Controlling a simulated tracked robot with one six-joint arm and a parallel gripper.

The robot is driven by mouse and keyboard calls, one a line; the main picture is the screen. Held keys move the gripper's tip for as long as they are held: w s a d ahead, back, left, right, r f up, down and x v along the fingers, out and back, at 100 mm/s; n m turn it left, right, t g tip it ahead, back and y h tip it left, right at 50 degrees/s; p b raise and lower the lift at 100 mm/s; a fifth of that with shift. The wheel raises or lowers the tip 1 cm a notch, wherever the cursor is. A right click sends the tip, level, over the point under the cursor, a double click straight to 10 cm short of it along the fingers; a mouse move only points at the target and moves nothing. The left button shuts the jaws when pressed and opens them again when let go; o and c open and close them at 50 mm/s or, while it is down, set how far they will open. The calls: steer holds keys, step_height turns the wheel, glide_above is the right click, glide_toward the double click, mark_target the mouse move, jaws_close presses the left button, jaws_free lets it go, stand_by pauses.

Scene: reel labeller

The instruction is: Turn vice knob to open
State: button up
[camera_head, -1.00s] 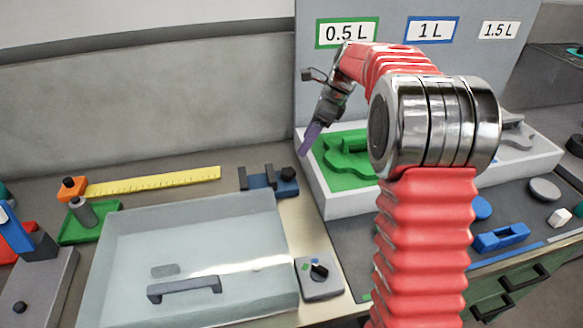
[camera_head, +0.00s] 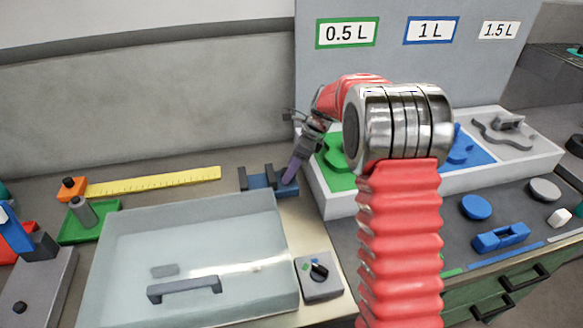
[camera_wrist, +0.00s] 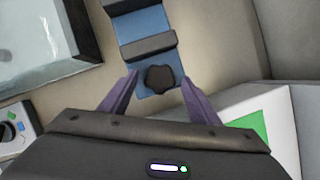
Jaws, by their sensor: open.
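The vice (camera_head: 261,180) is a blue body with dark jaws, standing on the bench behind the clear box. In the wrist view the vice (camera_wrist: 143,22) runs up and away from my gripper. Its dark lobed knob (camera_wrist: 160,79) sits at the near end, between my open purple fingers and a little beyond their tips. My gripper (camera_wrist: 158,84) is open and empty, with a finger on either side of the knob; I see no contact. In the head view my gripper (camera_head: 292,170) is at the right end of the vice and hides the knob.
A clear box (camera_head: 185,250) with a dark handle stands in front of the vice. A small knob box (camera_head: 318,278) is to its right. A white tray (camera_head: 340,205) with coloured shapes stands close on the right. A yellow ruler (camera_head: 150,183) lies to the left.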

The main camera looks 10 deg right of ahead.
steer(key=shift+c, duration=0.2)
steer(key=c, duration=1)
steer(key=shift+n, duration=0.4)
steer(key=shift+w+n+g, duration=0.2)
steer(key=shift+n+g, duration=0.4)
steer(key=shift+n, duration=0.6)
steer(key=n+g, duration=0.1)
steer(key=n, duration=0.3)
steer(key=shift+w+g, duration=0.2)
steer(key=shift+g, duration=0.2)
steer(key=n, duration=0.2)
steer(key=n+g, duration=0.1)
steer(key=n, duration=0.3)
steer(key=shift+w+a+g+h, duration=0.1)
steer(key=shift+w+g+h, duration=0.15)
steer(key=shift+g+h, duration=0.15)
steer(key=shift+a+n, duration=0.1)
steer(key=shift+n, duration=0.4)
